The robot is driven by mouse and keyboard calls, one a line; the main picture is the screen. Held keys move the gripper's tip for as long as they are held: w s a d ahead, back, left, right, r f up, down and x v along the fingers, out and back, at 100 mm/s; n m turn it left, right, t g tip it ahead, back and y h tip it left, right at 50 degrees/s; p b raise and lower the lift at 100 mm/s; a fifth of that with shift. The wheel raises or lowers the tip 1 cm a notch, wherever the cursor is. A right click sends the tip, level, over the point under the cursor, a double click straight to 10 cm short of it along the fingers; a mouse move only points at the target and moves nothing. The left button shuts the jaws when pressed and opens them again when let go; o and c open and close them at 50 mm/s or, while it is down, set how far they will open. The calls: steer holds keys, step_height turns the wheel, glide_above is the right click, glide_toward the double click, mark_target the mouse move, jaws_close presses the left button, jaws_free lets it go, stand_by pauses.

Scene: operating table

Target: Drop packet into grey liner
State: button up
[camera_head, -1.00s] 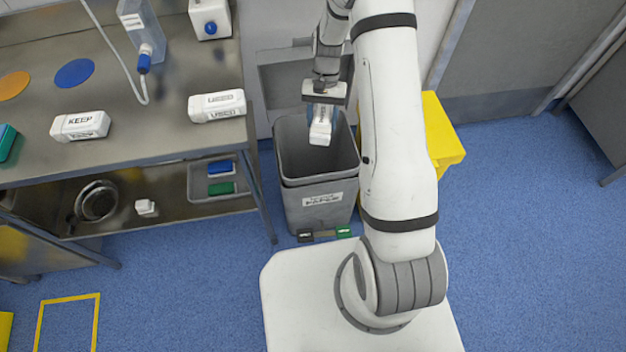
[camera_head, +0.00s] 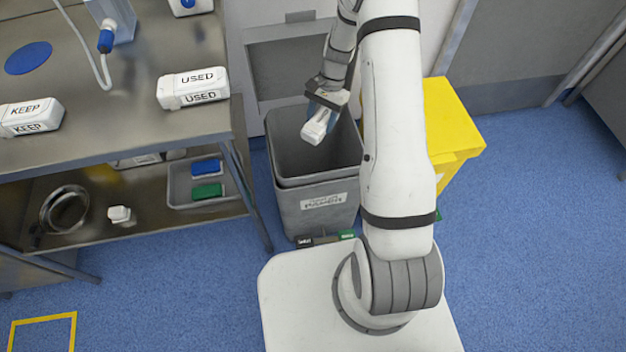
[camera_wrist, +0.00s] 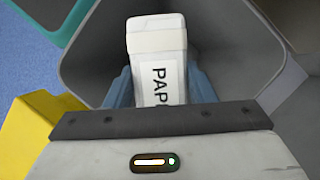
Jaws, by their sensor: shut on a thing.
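A white packet (camera_head: 315,128) is held in my gripper (camera_head: 322,112) above the mouth of the grey bin with its grey liner (camera_head: 288,150). In the wrist view the packet (camera_wrist: 157,45) shows part of a printed word starting "PAP", and my blue fingers (camera_wrist: 120,88) are shut around its sides. The liner's inside (camera_wrist: 85,50) lies behind and below the packet there. The bin's front label (camera_head: 322,201) seems to end in "PAPER", but is hard to read. My arm hides the right edge of the bin.
A yellow bin (camera_head: 455,125) stands right of the grey one. The steel table (camera_head: 110,130) at left bears a USED box (camera_head: 193,88) and a KEEP box (camera_head: 30,118). A lower shelf holds a tray (camera_head: 178,185) and a round bowl (camera_head: 64,209). Blue floor is open at right.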

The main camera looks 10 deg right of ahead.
step_height(320, 180, down, 4)
steer(key=b, duration=0.2)
steer(key=shift+f+b, duration=0.15)
steer(key=shift+b, duration=0.15)
steer(key=o, duration=1.1)
steer(key=shift+c, duration=0.2)
steer(key=shift+p+v, duration=0.85)
steer(key=shift+v, duration=3.1)
